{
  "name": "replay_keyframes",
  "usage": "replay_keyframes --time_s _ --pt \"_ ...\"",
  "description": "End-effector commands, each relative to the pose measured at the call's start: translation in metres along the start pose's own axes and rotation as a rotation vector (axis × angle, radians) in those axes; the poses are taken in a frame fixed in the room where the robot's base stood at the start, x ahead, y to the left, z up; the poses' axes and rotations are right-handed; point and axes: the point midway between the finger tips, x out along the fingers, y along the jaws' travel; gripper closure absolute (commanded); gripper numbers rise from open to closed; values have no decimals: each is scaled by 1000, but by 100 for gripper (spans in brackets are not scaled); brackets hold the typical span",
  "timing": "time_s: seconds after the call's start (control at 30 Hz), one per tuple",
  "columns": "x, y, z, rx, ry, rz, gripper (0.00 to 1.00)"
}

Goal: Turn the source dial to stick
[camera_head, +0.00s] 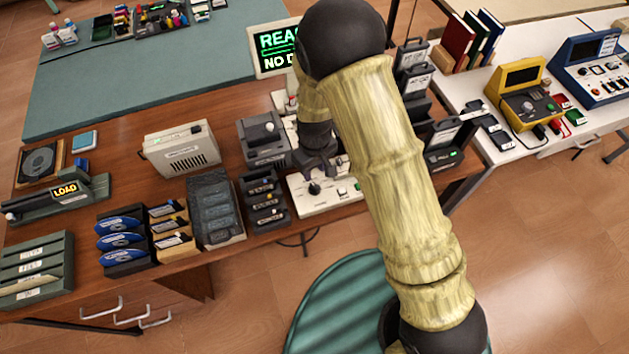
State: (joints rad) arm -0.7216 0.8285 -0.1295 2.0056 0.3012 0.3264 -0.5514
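A white control panel (322,206) lies on the brown desk, below my gripper in the picture. A dark round knob (314,188) stands on its left part and looks like the source dial. Its lettering and pointer are too small to read. My gripper (319,171) points down at the panel, just above or behind the knob. I cannot tell if it touches the knob or how far its fingers are apart. My arm hides the panel's right side and part of its back.
A monitor (272,42) with green text stands behind, partly hidden by my arm. A grey device with a knob (263,135) and a rack of dark cartridges (264,200) stand close on the left. Dark upright devices (444,143) stand on the right.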

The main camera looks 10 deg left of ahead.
Motion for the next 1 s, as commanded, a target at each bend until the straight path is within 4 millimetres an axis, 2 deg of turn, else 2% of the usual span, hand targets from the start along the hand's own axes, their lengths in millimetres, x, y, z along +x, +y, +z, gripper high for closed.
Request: replay_keyframes --time_s 0.3,0.53,0.7,0.97,1.0 --pt "45 0 0 0 -3 -1 65" --pt "72 0 0 0 -1 0 65" --pt "81 0 0 -1 0 0 65" --pt "82 0 0 0 1 1 65" --pt "82 0 0 0 1 1 72"
